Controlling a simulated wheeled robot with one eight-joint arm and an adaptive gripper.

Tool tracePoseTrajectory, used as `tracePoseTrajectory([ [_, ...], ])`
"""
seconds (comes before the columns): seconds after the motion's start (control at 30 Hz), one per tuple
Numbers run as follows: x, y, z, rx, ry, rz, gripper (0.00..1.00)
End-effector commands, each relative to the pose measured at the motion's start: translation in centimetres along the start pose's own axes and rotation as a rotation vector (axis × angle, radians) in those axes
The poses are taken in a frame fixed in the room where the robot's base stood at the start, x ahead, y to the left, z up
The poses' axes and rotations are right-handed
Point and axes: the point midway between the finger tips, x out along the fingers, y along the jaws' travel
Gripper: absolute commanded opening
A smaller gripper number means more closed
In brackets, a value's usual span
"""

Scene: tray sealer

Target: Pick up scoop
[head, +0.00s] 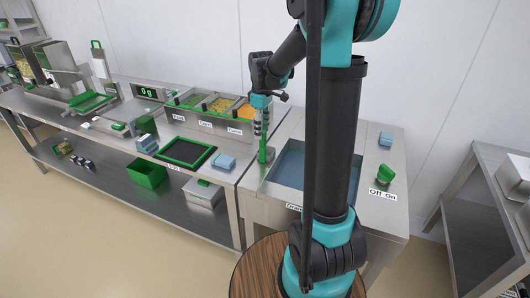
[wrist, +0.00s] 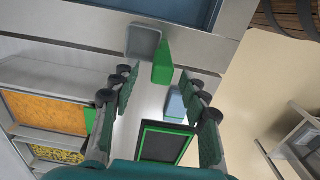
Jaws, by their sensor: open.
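The scoop has a grey pan (wrist: 145,40) and a green handle (wrist: 162,62). In the wrist view it lies just beyond my fingertips, with the handle pointing toward the gap between them. In the head view its green handle (head: 264,154) shows on the steel counter between the food bins and the basin. My gripper (wrist: 159,78) is open and empty, its two fingers spread to either side of the handle's line. In the head view my gripper (head: 262,125) hangs pointing down over the scoop. Whether a finger touches the handle cannot be told.
Food bins (head: 212,118) stand behind and left of the scoop. A green-framed black pad (head: 185,152) and a blue block (head: 224,162) lie left. The blue-lined basin (head: 287,169) is to the right. A green knob (head: 385,174) stands further right.

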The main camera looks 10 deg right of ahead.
Motion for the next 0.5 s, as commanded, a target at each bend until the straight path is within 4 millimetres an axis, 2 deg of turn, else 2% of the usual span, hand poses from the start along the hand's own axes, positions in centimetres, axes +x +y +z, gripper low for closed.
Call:
tracePoseTrajectory([
  [0.2,2.9,-0.2,0.4,0.0,0.0,0.0,0.45],
  [0.5,3.6,-0.2,0.4,0.0,0.0,0.0,0.45],
])
